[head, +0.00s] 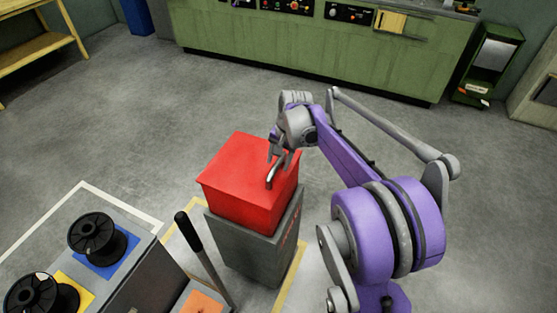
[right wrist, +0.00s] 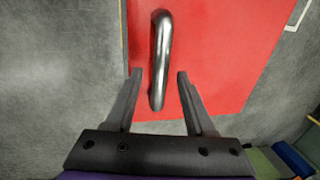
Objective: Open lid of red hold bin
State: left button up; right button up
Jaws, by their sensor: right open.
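The red hold bin (head: 245,208) stands on a grey pedestal (head: 250,248) in the middle of the head view. Its lid (head: 239,160) looks shut. A silver bar handle (head: 270,182) sits at the lid's right side; it also shows in the right wrist view (right wrist: 158,60). My right gripper (head: 280,160) is over the lid by the handle. In the right wrist view my right gripper (right wrist: 160,75) is open, with the handle's near end between the two fingertips; I cannot tell whether they touch it. My left gripper is not in view.
A dark lever (head: 203,250) stands left of the pedestal. Black spools (head: 95,235) sit on coloured pads at lower left. A green counter (head: 310,55) runs along the back wall. The grey floor between is clear.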

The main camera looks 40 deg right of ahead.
grip_shut()
dwell(1.3)
